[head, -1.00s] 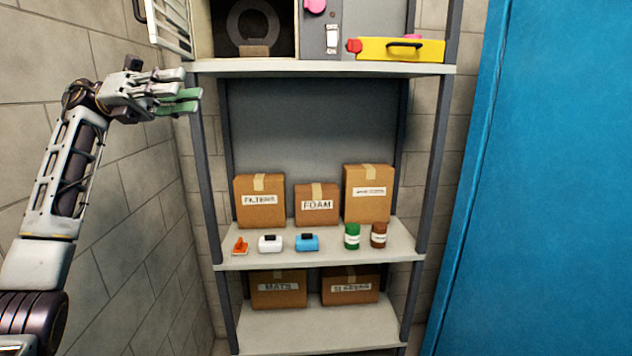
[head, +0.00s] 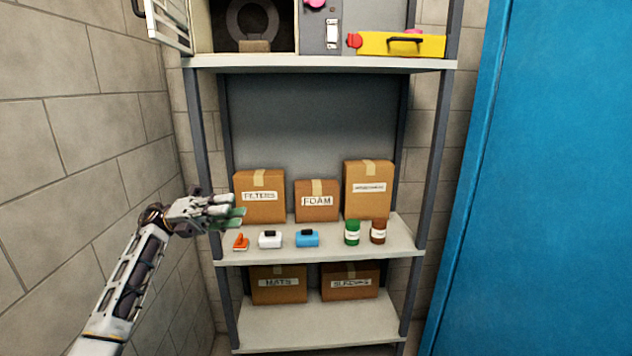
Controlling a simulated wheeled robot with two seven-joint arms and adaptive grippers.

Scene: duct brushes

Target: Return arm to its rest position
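My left gripper (head: 238,214) is in the head view at the left end of the middle shelf (head: 340,249), in front of the left post. Its green-padded fingertips lie close to the lower left of the FILTERS box (head: 259,207) and above the orange item (head: 240,242). I cannot tell whether they touch anything. No object shows in the fingers, and whether they are apart is too small to tell. My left arm reaches up from the lower left. My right gripper is not in view.
The shelf holds the FOAM box (head: 317,208), a taller box (head: 367,203), a white item (head: 270,240), a blue item (head: 307,239), a green jar (head: 352,232) and a brown jar (head: 378,231). A yellow case (head: 402,45) lies on top. A blue panel (head: 540,180) stands right.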

